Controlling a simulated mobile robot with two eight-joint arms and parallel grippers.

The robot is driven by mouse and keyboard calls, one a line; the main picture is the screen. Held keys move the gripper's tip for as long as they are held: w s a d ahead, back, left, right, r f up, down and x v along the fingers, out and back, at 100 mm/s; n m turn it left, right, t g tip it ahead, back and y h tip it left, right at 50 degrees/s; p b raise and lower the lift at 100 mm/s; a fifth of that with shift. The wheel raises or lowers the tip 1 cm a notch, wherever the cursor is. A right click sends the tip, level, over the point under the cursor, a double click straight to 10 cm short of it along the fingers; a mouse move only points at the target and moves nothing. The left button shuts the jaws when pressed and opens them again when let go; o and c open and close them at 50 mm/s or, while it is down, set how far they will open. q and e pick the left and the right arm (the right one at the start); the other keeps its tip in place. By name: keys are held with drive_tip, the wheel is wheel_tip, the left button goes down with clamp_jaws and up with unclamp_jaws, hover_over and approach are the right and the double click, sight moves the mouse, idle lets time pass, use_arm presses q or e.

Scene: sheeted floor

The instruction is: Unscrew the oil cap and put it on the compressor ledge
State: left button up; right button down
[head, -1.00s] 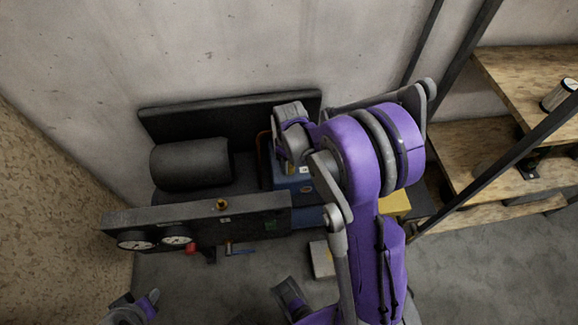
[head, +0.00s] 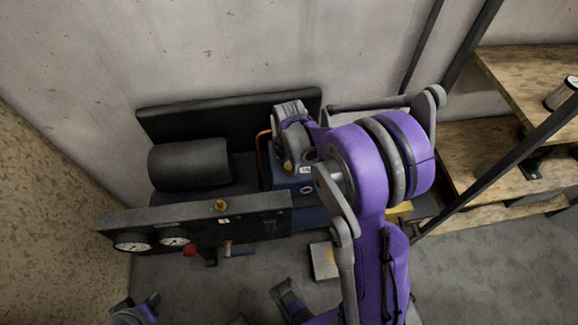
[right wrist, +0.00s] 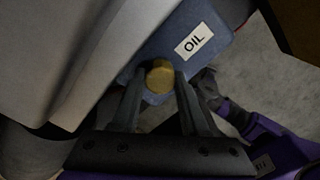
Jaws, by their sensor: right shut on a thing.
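The oil cap (right wrist: 160,76) is a round yellow-gold knob, between the two dark fingers of my right gripper (right wrist: 158,84) in the right wrist view. The gripper is shut on it. Behind it is the blue block (right wrist: 150,96) with a white OIL label (right wrist: 194,40). I cannot tell whether the cap is still seated or lifted. In the head view the compressor (head: 125,218) stands against the wall, and my right wrist (head: 292,125) is over its blue block (head: 307,181). The fingertips are largely hidden there.
The compressor's front panel carries two gauges (head: 132,241), a brass fitting (head: 221,205) and a red knob (head: 189,251). A black cylinder (head: 188,164) lies behind it. A small pale box (head: 323,262) sits on the floor. Wooden shelves (head: 470,165) stand at right.

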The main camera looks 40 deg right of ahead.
drive_tip(key=shift+c, duration=1.7)
unclamp_jaws()
drive_tip(key=shift+c, duration=0.8)
drive_tip(key=m, duration=0.5)
drive_tip(key=shift+f+b, duration=0.1)
drive_tip(key=shift+b, duration=0.3)
drive_tip(key=m, duration=0.4)
drive_tip(key=shift+m+b, duration=0.3)
drive_tip(key=m, duration=0.4)
drive_tip(key=shift+m+b, duration=0.3)
drive_tip(key=shift+m, duration=0.1)
drive_tip(key=m, duration=0.5)
